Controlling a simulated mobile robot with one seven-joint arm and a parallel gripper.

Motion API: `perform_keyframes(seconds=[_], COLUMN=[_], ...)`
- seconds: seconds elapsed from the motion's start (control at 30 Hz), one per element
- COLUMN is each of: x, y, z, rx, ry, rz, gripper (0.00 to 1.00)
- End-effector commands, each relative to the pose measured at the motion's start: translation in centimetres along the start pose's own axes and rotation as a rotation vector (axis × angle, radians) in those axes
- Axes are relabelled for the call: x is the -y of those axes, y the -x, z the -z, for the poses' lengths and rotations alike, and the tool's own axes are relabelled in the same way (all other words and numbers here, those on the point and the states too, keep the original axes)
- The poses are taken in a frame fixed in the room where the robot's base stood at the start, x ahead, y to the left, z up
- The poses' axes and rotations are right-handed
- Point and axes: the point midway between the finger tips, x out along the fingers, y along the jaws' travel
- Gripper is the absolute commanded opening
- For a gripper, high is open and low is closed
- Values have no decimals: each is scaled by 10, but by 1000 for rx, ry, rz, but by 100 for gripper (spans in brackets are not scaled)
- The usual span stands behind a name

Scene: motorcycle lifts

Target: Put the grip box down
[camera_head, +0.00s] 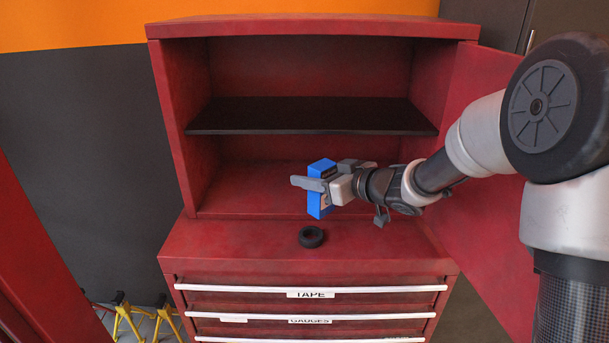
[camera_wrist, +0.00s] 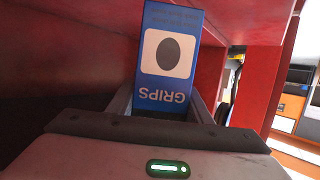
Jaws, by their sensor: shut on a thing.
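The grip box (camera_head: 320,170) is a blue box held upright in my gripper (camera_head: 322,187). In the wrist view the grip box (camera_wrist: 169,60) shows a white label with a dark oval and the word GRIPS, upside down. My gripper is shut on it, with a finger on each side. The box is in front of the open lower bay of the red cabinet (camera_head: 180,110), over the cabinet's red floor or top surface. I cannot tell whether its bottom touches that surface.
A black ring (camera_head: 311,237) lies on the red top just in front of the box. A dark shelf (camera_head: 310,115) spans the cabinet above. The open red door (camera_head: 475,150) stands at the right, close to my arm. Labelled drawers (camera_head: 310,294) are below. The bay's left floor is clear.

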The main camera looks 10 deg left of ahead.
Motion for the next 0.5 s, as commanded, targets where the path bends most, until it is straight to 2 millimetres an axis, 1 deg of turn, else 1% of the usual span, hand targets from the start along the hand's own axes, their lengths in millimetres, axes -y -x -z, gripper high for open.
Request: perform_keyframes(seconds=[0.17, 0.5], x=[4, 4], y=[-36, -123], z=[12, 39], rx=[-1, -1], ry=[5, 5], rz=[13, 9], gripper=[15, 15])
